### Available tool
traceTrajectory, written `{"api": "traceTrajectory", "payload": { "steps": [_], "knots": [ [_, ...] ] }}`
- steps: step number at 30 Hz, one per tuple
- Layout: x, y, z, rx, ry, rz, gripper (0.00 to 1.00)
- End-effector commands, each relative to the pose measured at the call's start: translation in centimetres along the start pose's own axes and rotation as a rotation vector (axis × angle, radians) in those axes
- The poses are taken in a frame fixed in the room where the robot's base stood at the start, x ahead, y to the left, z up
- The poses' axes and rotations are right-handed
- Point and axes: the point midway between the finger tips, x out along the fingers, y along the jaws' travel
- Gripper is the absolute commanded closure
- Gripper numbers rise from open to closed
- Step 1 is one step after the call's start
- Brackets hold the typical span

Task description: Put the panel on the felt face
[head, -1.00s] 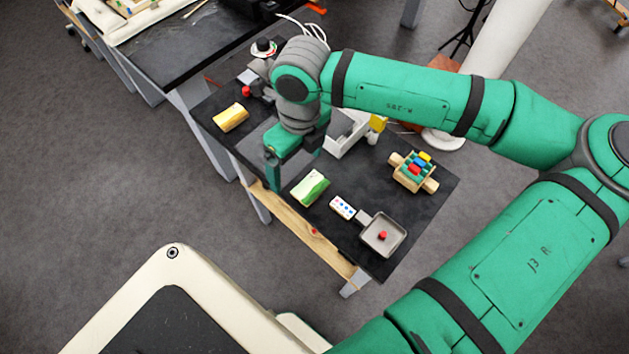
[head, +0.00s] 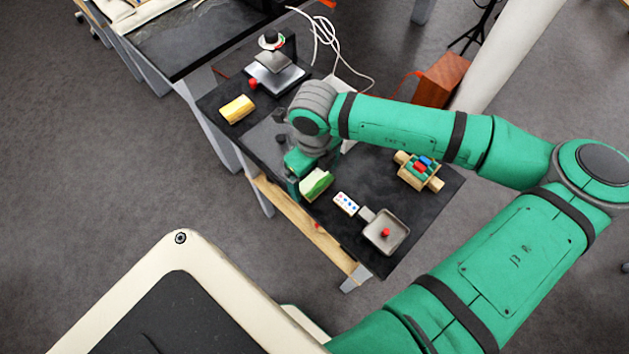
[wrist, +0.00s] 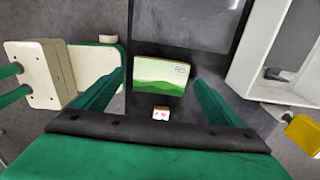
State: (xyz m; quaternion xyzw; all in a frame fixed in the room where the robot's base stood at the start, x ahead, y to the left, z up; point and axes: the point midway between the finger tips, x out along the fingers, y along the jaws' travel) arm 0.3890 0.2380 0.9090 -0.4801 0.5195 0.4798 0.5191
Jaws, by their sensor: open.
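The panel, a small block painted with green hills on cream, lies on the dark table; I see it in the head view (head: 317,183) and in the wrist view (wrist: 160,77). My gripper (head: 302,183) is open, low over the table at the panel's left end in the head view. In the wrist view my gripper (wrist: 160,78) has one finger on each side of the panel, with gaps showing. The far finger is hidden in the head view. I cannot tell which surface is the felt face; a flat grey square (head: 268,139) lies behind my gripper.
A white block with coloured dots (head: 346,203) and a grey tray with a red knob (head: 386,232) stand right of the panel. A wooden holder with coloured blocks (head: 420,170), a yellow block (head: 237,109) and a dark stand (head: 275,74) are further off. A white bin (wrist: 262,50) is nearby.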

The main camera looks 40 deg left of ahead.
Motion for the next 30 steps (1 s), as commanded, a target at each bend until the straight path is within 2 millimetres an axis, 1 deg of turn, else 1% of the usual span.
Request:
{"api": "traceTrajectory", "payload": {
  "steps": [1, 4, 11, 14, 15, 17, 19, 20, 26, 30],
  "knots": [
    [0.54, 0.01, -0.01, 0.001, 0.000, 0.002, 0.09],
    [1.12, -0.01, -0.01, 0.000, -0.001, 0.000, 0.09],
    [1.23, -0.03, 0.00, 0.000, -0.001, -0.001, 0.09],
    [1.22, -0.03, 0.01, 0.000, -0.001, -0.001, 0.31],
    [1.22, -0.02, 0.01, 0.000, -0.001, 0.000, 0.40],
    [1.21, -0.02, 0.01, 0.000, -0.001, 0.000, 0.54],
    [1.20, -0.02, 0.01, 0.000, -0.001, 0.000, 0.54],
    [1.20, -0.02, 0.01, 0.000, -0.001, 0.000, 0.58],
    [1.14, -0.03, 0.01, 0.000, -0.001, 0.000, 0.58],
    [0.71, -0.04, 0.04, 0.000, -0.001, -0.001, 0.58]
  ]
}}
